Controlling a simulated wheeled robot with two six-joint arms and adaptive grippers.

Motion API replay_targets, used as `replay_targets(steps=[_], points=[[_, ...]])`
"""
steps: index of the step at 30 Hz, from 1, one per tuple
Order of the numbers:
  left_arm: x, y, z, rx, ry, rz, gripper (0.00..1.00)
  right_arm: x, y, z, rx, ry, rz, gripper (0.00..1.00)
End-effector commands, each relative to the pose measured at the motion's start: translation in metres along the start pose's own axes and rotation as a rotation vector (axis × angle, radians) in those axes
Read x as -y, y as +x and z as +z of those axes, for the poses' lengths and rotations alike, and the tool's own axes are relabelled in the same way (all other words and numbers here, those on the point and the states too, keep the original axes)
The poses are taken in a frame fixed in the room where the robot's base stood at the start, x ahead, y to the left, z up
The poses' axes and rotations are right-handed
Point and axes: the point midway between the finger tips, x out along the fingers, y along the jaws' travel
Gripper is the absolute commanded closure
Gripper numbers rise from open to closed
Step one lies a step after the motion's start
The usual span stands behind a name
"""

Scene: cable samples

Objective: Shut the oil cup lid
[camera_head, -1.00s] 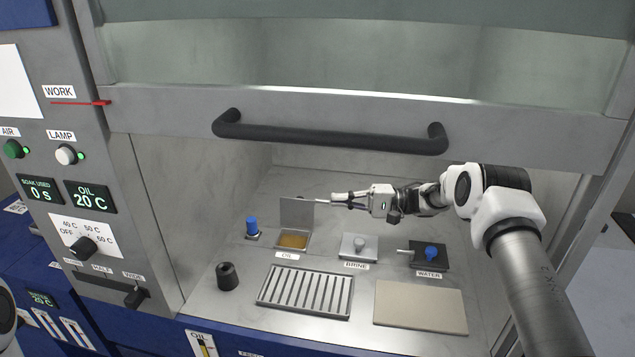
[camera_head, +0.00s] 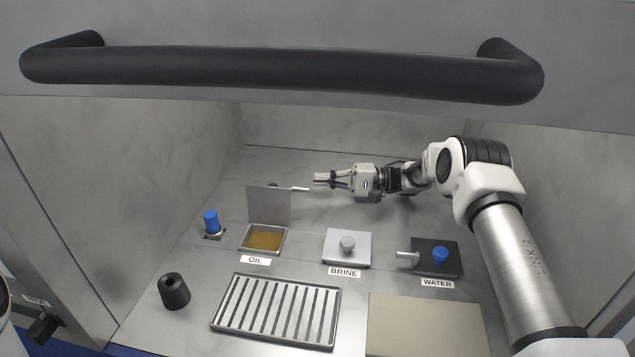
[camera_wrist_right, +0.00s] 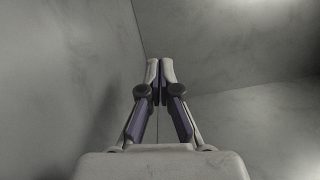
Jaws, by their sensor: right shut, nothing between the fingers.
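The oil cup (camera_head: 264,239) is a square metal cup with amber oil inside, behind the OIL label. Its lid (camera_head: 268,203) is a grey plate standing upright at the cup's back edge, so the cup is open. A pale lid handle (camera_head: 300,189) sticks out to the right from the lid's upper part. My right gripper (camera_head: 317,180) is shut and empty, just right of the handle's end; I cannot tell whether they touch. The right wrist view shows its fingertips (camera_wrist_right: 160,66) together with only grey walls behind. My left gripper is not in view.
The brine cup (camera_head: 347,247) is covered by a knobbed lid. A dark water unit (camera_head: 437,257) with a blue knob stands right of it. A blue-capped post (camera_head: 211,223), a black cylinder (camera_head: 174,291), a slotted rack (camera_head: 275,311) and a beige board (camera_head: 426,326) surround them. The sash handle (camera_head: 285,70) crosses above.

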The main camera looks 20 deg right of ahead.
Motion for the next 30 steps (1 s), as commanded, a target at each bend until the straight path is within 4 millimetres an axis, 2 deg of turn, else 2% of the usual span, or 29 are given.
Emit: replay_targets(steps=[6, 11, 15, 18, 30], points=[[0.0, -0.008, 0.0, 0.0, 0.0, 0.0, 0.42, 0.001, 0.049, 0.001, 0.004, 0.002, 0.003, 1.0], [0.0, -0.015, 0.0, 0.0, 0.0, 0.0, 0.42, 0.003, 0.08, 0.004, 0.002, 0.002, 0.001, 1.0], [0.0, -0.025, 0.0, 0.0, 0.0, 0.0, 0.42, 0.003, 0.083, 0.027, 0.0, 0.006, 0.001, 1.0], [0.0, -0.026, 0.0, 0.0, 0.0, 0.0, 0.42, 0.002, 0.085, 0.036, 0.0, 0.004, 0.0, 1.0], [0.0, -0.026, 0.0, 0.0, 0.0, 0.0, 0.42, 0.0, 0.086, 0.039, 0.0, 0.0, 0.001, 1.0]])
